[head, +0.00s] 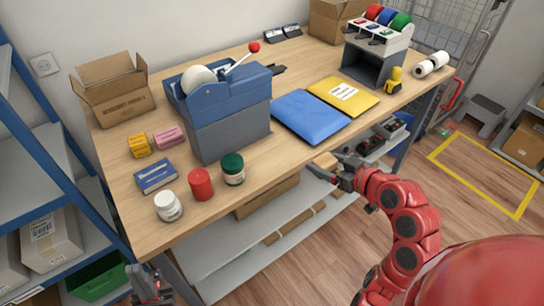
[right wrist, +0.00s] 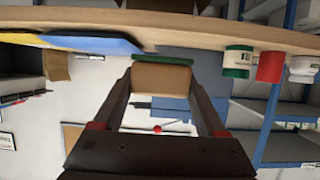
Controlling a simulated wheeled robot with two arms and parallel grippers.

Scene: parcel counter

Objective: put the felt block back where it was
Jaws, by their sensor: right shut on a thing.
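The felt block (head: 325,161) is a small tan block in the head view, held just off the table's front edge. In the right wrist view the felt block (right wrist: 161,77) shows a tan face with a dark green layer along one side. My right gripper (head: 333,172) is shut on it; in the wrist view the two fingers of the right gripper (right wrist: 160,88) lie on either side of it. My left gripper (head: 149,284) is low at the bottom left, below the table top, too small to tell if open or shut.
The wooden table (head: 262,178) holds a blue tape dispenser (head: 225,105), a blue envelope (head: 309,116), a yellow envelope (head: 343,95), a green-lidded jar (head: 232,169), a red jar (head: 200,184) and a white jar (head: 168,206). Bare wood lies between the green-lidded jar and blue envelope.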

